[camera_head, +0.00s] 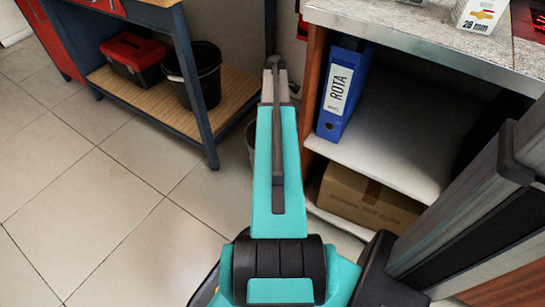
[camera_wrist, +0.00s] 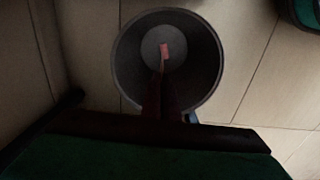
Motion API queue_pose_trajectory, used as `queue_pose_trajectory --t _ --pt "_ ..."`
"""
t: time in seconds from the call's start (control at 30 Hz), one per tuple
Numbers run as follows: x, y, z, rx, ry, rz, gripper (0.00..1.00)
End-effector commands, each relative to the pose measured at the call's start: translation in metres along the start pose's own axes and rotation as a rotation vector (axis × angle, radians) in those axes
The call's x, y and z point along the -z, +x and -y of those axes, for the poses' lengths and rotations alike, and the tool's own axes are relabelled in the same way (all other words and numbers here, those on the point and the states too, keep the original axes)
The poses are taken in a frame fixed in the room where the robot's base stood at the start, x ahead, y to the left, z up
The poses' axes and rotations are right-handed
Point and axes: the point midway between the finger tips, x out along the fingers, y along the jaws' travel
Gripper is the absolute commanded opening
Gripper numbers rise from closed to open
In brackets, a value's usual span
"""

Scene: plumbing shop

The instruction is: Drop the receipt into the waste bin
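The waste bin (camera_wrist: 212,62) is a round dark grey bin, seen from straight above in the wrist view. In the head view a small part of the bin (camera_head: 249,143) shows on the floor, mostly hidden behind my arm. My gripper (camera_wrist: 162,84) reaches over the near side of the bin's opening. Its two dark fingers are close together. A thin strip with a small pinkish patch, which looks like the receipt (camera_wrist: 165,49), extends from between them over the bin's opening.
A blue-legged workbench (camera_head: 193,85) stands left of the bin, with a black bucket (camera_head: 205,72) and a red toolbox (camera_head: 135,55) on its lower shelf. At right, a counter holds a blue binder (camera_head: 334,120) and a cardboard box (camera_head: 365,197). The left floor is clear.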

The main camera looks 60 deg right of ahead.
Motion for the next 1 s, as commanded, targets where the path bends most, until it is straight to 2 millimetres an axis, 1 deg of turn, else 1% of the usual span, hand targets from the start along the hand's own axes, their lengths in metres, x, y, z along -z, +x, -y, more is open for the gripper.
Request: queue_pose_trajectory --t 0.03,0.4,0.63,0.97,1.0 --pt "0.0 0.008 0.0 0.0 0.0 0.0 0.0" --pt "0.0 0.033 0.0 0.0 0.0 0.0 0.0" --pt "0.0 0.039 0.0 0.0 0.0 0.0 0.0" --pt "0.0 0.039 0.0 0.0 0.0 0.0 0.0" --pt "0.0 0.039 0.0 0.0 0.0 0.0 0.02"
